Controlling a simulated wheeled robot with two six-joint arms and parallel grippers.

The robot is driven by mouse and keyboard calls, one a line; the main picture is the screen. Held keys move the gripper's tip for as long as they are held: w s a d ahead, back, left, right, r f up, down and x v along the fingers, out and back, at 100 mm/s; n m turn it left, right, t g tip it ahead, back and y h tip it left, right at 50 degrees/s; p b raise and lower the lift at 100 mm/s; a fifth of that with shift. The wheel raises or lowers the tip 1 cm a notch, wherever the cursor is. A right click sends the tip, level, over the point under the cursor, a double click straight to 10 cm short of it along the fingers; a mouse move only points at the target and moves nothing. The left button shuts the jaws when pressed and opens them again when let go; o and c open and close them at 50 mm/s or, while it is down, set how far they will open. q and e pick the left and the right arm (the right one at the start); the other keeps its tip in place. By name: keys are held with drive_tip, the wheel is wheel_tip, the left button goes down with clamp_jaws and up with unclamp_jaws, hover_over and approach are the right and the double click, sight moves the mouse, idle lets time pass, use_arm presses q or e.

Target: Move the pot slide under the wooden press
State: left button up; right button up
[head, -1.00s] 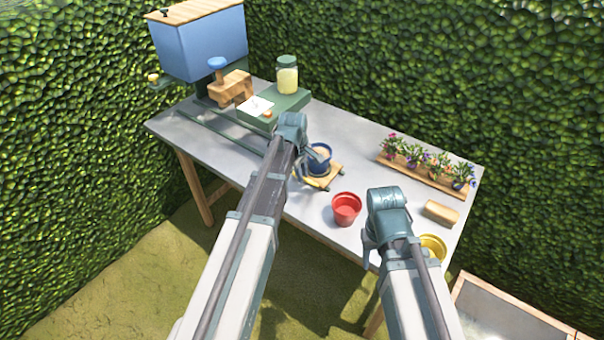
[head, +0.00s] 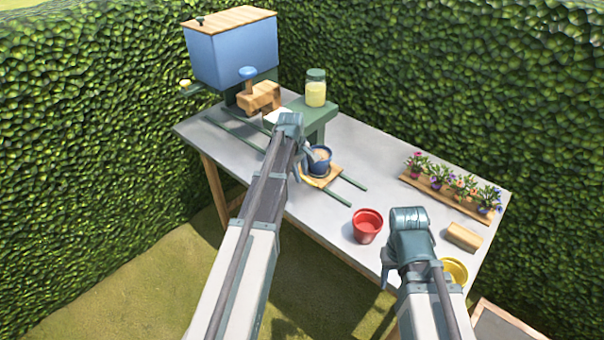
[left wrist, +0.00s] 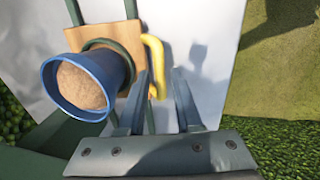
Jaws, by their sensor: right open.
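The pot slide (head: 322,180) is a wooden board on two green rails, carrying a blue pot (head: 318,162) of brown soil. In the left wrist view the pot (left wrist: 85,88), the board (left wrist: 118,36) and its yellow handle (left wrist: 157,62) show. My left gripper (head: 302,162) is beside the slide; its fingers are apart, with the handle's end at the left finger, on the gap's side. I cannot tell whether they touch. The wooden press (head: 258,97), with a blue knob, stands farther left along the rails. My right gripper (head: 391,264) is open and empty near the front edge.
A blue hopper (head: 235,55) stands behind the press. A jar (head: 316,90) stands on a green stand (head: 318,112). A red pot (head: 367,225), a yellow pot (head: 455,270), a wooden block (head: 465,236) and a flower tray (head: 445,200) are at the right.

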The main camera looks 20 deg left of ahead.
use_arm(q)
drive_tip(key=shift+o, duration=0.7)
use_arm(e)
drive_tip(key=shift+r, duration=0.1)
use_arm(q)
wheel_tip(320, 180, up, 14)
drive_tip(key=s+p, duration=0.2)
drive_tip(key=p, duration=1.1)
drive_tip(key=shift+s+a+f+p, duration=0.2)
drive_tip(key=shift+a+f+p, duration=0.1)
drive_tip(key=shift+a, duration=0.1)
use_arm(e)
wheel_tip(320, 180, up, 13)
drive_tip(key=shift+r, duration=0.2)
drive_tip(key=shift+c, duration=0.2)
